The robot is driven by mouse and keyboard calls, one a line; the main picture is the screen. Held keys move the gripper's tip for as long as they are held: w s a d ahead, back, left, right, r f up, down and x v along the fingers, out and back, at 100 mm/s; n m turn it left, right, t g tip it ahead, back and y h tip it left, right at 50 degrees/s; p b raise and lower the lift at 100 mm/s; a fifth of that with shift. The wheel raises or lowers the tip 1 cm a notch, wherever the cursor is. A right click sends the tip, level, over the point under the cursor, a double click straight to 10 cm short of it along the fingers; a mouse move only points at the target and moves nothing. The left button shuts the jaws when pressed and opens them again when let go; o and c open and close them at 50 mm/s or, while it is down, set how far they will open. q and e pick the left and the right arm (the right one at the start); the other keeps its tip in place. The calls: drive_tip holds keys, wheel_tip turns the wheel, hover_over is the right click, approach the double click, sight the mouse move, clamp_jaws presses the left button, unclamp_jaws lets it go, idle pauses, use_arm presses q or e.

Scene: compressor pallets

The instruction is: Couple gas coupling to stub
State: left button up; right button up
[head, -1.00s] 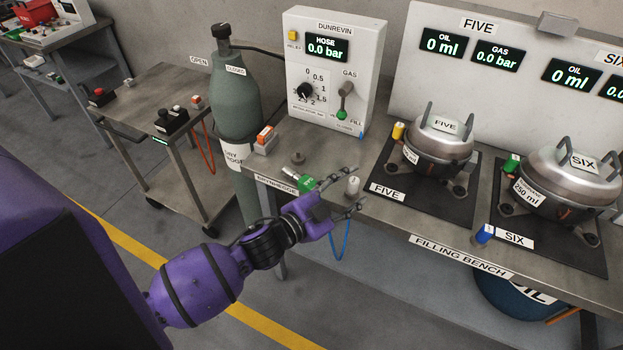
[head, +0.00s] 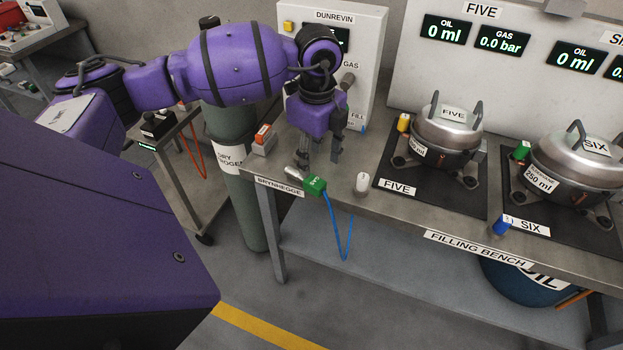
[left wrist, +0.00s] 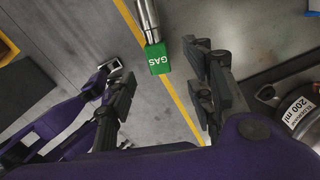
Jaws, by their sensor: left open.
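The gas coupling (head: 315,185) has a green body and a silver metal end. It lies at the front edge of the filling bench, with a blue hose hanging from it. It also shows in the left wrist view (left wrist: 158,58), with the word GAS, ahead of the fingers. My left gripper (head: 320,158) points down, open and empty, just above and behind the coupling. On the compressor marked FIVE (head: 448,135) a yellow-capped stub (head: 403,122) stands up. The compressor marked SIX (head: 580,165) has a green-capped stub (head: 521,150). My right gripper is not seen.
A white capped piece (head: 362,182) stands on the bench right of the coupling. A small orange-and-white box (head: 263,138) is at the left. The hose control box (head: 372,60) stands behind my gripper. A blue-capped piece (head: 501,225) is at the front edge near SIX.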

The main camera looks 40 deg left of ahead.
sight(314, 181)
use_arm(q)
drive_tip(key=shift+d+f, duration=0.15)
drive_tip(key=shift+f, duration=0.25)
drive_tip(key=f, duration=0.7)
drive_tip(key=shift+s+a+p, duration=0.15)
drive_tip(key=shift+a+p, duration=0.05)
drive_tip(key=shift+p, duration=0.1)
clamp_jaws()
